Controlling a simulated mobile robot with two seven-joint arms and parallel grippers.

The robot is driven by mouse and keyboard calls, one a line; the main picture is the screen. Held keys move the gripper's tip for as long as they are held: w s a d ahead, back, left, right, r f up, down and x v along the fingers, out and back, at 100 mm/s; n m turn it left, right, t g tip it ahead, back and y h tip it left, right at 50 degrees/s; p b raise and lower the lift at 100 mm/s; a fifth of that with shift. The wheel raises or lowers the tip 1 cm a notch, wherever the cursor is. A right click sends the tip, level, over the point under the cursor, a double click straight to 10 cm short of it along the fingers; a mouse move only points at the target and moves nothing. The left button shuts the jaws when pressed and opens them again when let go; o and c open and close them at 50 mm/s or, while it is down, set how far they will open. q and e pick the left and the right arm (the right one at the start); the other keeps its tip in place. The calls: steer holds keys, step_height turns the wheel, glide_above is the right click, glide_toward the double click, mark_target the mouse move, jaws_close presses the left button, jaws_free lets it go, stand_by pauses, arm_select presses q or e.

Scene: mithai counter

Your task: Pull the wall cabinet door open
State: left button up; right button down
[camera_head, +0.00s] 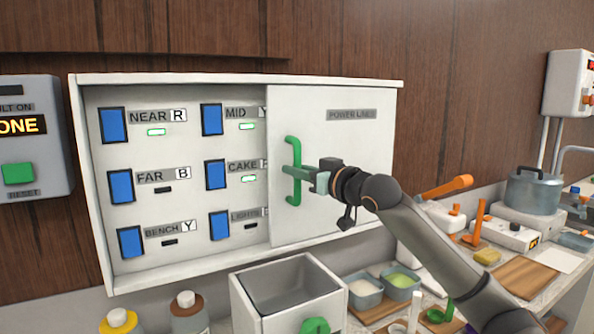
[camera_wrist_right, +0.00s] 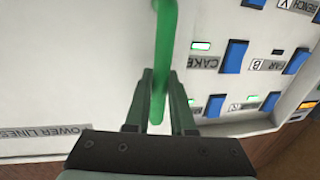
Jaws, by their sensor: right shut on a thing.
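The white wall cabinet (camera_head: 235,79) hangs on the wood-panelled wall. Its door (camera_head: 340,215) is a flat white panel with a "POWER LINE" label and stands over the right part of the cabinet, while the left part is uncovered. A green upright bar handle (camera_head: 293,143) sits near the door's left edge. My right gripper (camera_head: 298,177) is shut on this handle, coming from the right. In the right wrist view the green handle (camera_wrist_right: 166,35) runs between the two fingers (camera_wrist_right: 160,97). My left gripper is not in view.
Blue switches (camera_head: 121,187) with labels show inside the cabinet; the door's left edge partly cuts off the CAKE and LIGHTS labels. A grey box with a green button (camera_head: 18,173) is at left. Below stand an open white bin (camera_head: 255,300) and bottles (camera_head: 188,312). A pot (camera_head: 535,190) stands at right.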

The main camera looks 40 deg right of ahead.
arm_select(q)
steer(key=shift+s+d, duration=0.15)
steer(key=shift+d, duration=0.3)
arm_select(e)
steer(key=shift+s+d, duration=0.1)
steer(key=shift+d, duration=0.35)
steer(key=c, duration=0.8)
jaws_free()
steer(key=shift+o, duration=0.2)
